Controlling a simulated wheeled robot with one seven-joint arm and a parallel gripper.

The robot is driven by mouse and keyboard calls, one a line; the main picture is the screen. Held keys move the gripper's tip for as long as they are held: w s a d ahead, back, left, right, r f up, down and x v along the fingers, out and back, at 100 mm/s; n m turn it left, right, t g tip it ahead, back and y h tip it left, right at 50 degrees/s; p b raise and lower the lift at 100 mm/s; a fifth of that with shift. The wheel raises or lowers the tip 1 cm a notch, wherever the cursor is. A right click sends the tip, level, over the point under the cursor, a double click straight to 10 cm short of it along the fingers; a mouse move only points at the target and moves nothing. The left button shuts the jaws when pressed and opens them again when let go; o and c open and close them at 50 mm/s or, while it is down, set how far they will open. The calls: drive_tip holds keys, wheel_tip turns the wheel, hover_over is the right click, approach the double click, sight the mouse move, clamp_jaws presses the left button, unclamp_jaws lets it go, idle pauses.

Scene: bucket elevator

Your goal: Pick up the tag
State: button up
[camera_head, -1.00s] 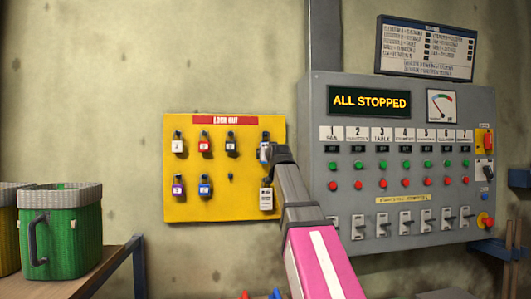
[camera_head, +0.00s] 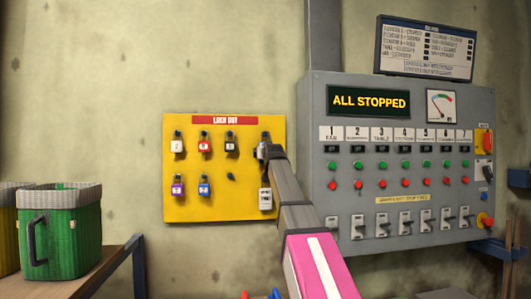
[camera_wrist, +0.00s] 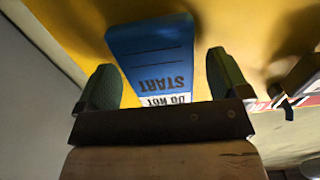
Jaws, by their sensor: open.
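A blue tag (camera_wrist: 155,45) with a white strip reading "DO NOT START" shows in the wrist view, its text upside down in that picture. It is in front of the yellow lockout board (camera_head: 215,205). My gripper (camera_wrist: 160,85) is open, with one dark finger on each side of the tag and visible gaps to both. In the head view my gripper (camera_head: 264,153) is at the board's right side, just below the upper right hook, and hides what hangs there.
Several padlocks (camera_head: 204,146) hang on the board to the left of my gripper. A grey control panel (camera_head: 400,270) reading "ALL STOPPED" is close on the right. A green basket (camera_head: 75,230) stands on a shelf at the left.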

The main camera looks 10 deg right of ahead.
drive_tip(key=c, duration=1)
drive_tip(key=shift+r, duration=0.15)
drive_tip(key=shift+r, duration=0.6)
drive_tip(key=s, duration=1.8)
drive_tip(key=w+f, duration=0.3)
drive_tip(key=f, duration=0.7)
drive_tip(key=w+f, duration=0.4)
drive_tip(key=f, duration=0.6)
drive_tip(key=w+f, duration=0.4)
drive_tip(key=f, duration=0.7)
drive_tip(key=shift+w, duration=0.25)
